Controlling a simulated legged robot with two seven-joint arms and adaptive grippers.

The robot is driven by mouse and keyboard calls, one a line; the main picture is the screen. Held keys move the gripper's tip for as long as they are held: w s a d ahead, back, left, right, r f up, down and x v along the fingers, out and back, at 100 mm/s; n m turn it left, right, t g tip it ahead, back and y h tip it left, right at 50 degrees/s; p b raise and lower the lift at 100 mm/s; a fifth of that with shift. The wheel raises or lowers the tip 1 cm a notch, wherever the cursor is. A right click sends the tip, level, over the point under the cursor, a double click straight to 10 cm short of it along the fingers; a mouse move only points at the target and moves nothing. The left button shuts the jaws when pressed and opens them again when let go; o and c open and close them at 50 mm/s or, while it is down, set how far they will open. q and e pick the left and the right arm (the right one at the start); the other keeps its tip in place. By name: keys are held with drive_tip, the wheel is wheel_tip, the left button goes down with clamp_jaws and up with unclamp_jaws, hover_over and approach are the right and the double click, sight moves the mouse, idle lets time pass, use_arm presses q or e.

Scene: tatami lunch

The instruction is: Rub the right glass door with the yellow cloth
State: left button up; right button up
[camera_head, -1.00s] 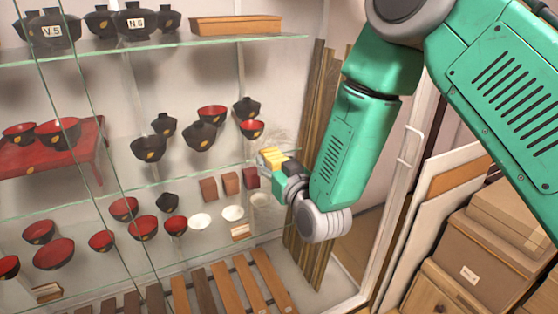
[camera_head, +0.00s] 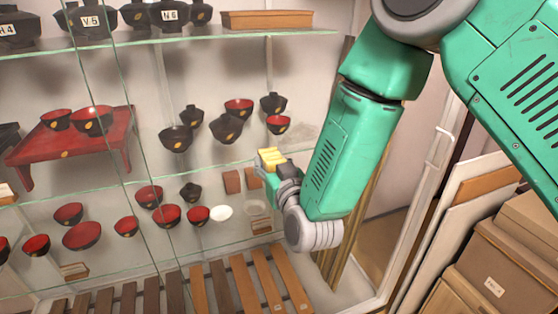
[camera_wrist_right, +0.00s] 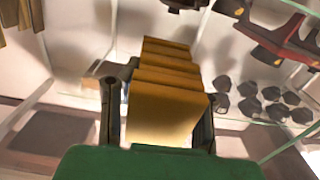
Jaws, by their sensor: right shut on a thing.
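The yellow cloth (camera_head: 270,158) is a small folded pad in my right gripper (camera_head: 285,171). In the right wrist view the gripper (camera_wrist_right: 158,115) has a finger on each side of the ridged cloth (camera_wrist_right: 165,105). The right glass door (camera_head: 310,80) is a clear pane in front of the shelves. The cloth is at or very near the pane; I cannot tell whether it touches. A faint greyish smudge (camera_head: 304,132) shows on the glass, up and right of the cloth. My left gripper is not in view.
Behind the glass are shelves with red-and-black bowls (camera_head: 92,120), dark pots (camera_head: 170,14) and a red stand (camera_head: 75,142). The white door frame (camera_head: 425,215) stands to the right, with cardboard boxes (camera_head: 500,262) and leaning boards (camera_head: 450,205) beyond it.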

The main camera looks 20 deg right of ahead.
sight(267, 141)
drive_tip(key=shift+a+r, duration=0.1)
drive_tip(key=shift+r, duration=0.25)
drive_tip(key=shift+d+r+p, duration=0.2)
drive_tip(key=shift+r+p, duration=0.5)
drive_tip(key=shift+d+f, duration=0.15)
drive_tip(key=shift+d, duration=0.55)
drive_tip(key=shift+w+d+b, duration=0.15)
drive_tip(key=shift+d+b, duration=0.2)
drive_tip(key=shift+d, duration=3.25)
drive_tip(key=shift+d+r+p, duration=0.2)
drive_tip(key=shift+d+r, duration=0.25)
drive_tip(key=shift+d, duration=0.35)
drive_tip(key=shift+d+r+p, duration=0.15)
drive_tip(key=shift+d+r, duration=0.3)
drive_tip(key=shift+d, duration=0.3)
drive_tip(key=shift+a, duration=3.25)
drive_tip(key=shift+a+b, duration=0.3)
drive_tip(key=shift+a, duration=2.3)
